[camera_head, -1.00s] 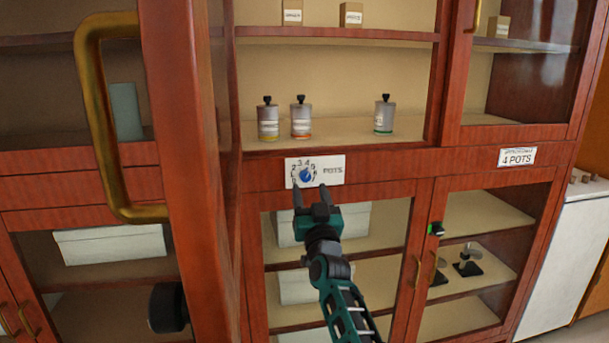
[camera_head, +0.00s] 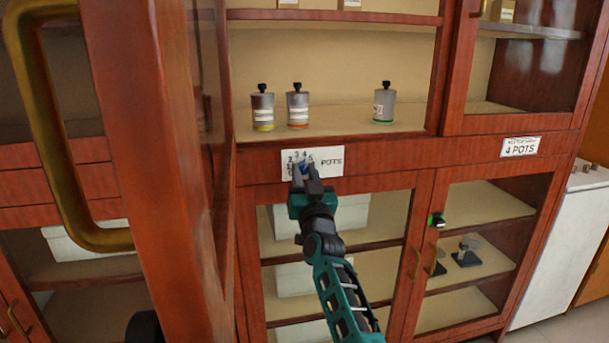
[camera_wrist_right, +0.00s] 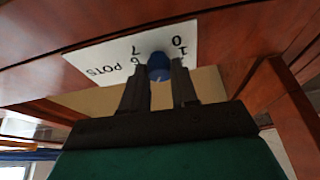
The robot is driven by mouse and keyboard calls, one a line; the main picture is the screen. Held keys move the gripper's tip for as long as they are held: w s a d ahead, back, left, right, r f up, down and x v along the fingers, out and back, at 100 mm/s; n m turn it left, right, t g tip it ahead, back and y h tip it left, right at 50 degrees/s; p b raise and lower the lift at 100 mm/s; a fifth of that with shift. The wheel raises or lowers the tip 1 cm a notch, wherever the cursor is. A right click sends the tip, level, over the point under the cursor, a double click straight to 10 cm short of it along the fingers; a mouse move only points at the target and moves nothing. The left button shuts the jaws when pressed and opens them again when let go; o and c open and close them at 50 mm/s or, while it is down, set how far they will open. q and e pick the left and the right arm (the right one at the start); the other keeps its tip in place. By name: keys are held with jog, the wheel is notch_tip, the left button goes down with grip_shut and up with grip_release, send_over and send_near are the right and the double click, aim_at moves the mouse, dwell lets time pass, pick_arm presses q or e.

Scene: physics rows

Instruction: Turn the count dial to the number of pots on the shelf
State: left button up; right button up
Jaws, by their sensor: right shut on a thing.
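The count dial is a small blue knob (camera_wrist_right: 159,67) on a white plate (camera_head: 331,163) marked with numbers and "POTS", fixed to the red-brown rail under the shelf. My right gripper (camera_head: 306,175) is shut on the knob, one finger on each side in the right wrist view (camera_wrist_right: 160,82). The fingers hide part of the dial, so its setting cannot be read. Three grey pots with black knobs stand on the shelf (camera_head: 340,128): one with a yellow band (camera_head: 262,108), one orange (camera_head: 297,106), one green (camera_head: 384,104).
A label reading "4 POTS" (camera_head: 520,147) is on the rail at right. An open red-brown door with a brass handle (camera_head: 60,130) stands close at left. Glass doors below cover white boxes (camera_head: 345,216) and dark stands (camera_head: 466,252).

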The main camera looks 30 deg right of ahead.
grip_shut()
pick_arm(q)
jog(key=shift+r, duration=0.2)
pick_arm(e)
jog(key=shift+n, duration=0.4)
